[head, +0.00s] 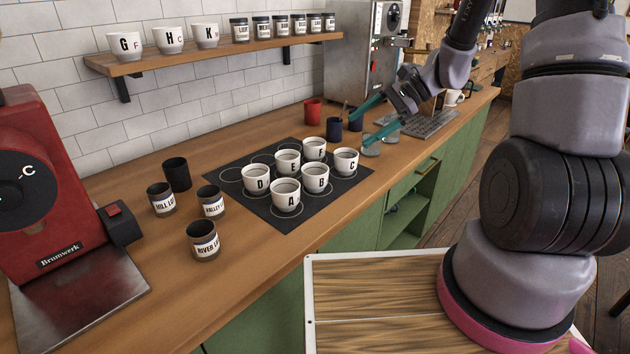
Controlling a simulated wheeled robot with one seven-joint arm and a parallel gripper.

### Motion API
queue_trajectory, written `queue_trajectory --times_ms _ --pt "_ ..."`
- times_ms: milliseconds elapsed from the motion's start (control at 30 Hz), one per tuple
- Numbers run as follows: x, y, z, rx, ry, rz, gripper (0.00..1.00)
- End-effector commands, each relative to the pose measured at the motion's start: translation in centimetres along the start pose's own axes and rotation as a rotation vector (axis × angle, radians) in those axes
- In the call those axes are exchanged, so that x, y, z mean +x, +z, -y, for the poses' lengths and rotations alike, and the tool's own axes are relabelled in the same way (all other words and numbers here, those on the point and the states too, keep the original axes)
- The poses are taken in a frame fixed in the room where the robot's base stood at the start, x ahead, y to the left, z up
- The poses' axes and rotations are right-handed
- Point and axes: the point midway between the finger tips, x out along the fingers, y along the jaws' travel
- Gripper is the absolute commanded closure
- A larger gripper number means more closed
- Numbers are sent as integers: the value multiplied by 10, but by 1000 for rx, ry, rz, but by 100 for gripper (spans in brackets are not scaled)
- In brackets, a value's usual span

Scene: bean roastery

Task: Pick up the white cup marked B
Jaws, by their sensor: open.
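The white cup marked B (316,179) stands upright on a dark mat (264,206) on the counter. White cup A (286,195) is in front and to its left, cup C (346,161) is to its right, and cup E (288,162) is behind it. Cups D (256,179) and F (314,149) stand on the same mat. My gripper (369,123) is open and empty, up and to the right of cup B, apart from it, near the small glasses.
Labelled jars (205,241) and a red machine (42,190) are at the left. A wall shelf (200,59) holds more cups and jars.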

Motion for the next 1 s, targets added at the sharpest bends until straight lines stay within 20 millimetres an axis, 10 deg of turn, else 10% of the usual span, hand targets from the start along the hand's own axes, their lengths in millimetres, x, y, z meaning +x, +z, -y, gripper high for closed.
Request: queue_trajectory --times_ms 400,1000 --pt "83 -106 -9 432 -181 209 0" --pt "147 -105 3 469 -201 222 0"
